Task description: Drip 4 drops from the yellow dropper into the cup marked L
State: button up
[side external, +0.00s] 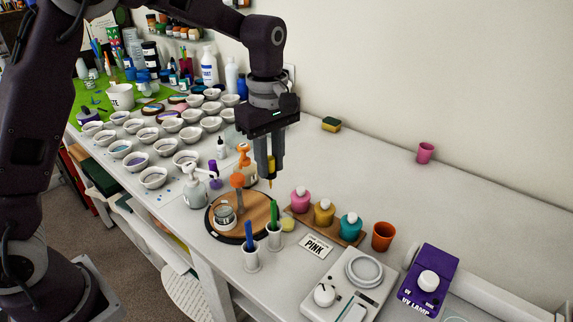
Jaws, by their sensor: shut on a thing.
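My gripper (270,172) points down over the round wooden board (259,207), shut on the yellow dropper (270,166). The dropper hangs upright between the fingers, its thin tip above the board. A small clear cup (225,216) stands on the left part of the board, left of and below the dropper tip in the picture. An orange round-headed thing stands beside it. I cannot read any L on a cup at this size. No drop is visible at the tip.
Blue and green pens (274,215) stand in white holders at the front edge. An orange cup (383,236), scale (345,290) and purple UV lamp (432,279) lie right.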

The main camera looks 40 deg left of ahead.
jog(key=s+a+f, duration=0.2)
jog(key=s+a, duration=0.5)
jog(key=shift+s+a+f, duration=0.2)
jog(key=shift+a+f, duration=0.1)
jog(key=shift+f, duration=0.05)
grip_shut()
grip_release()
dwell(0.7)
grip_shut()
grip_release()
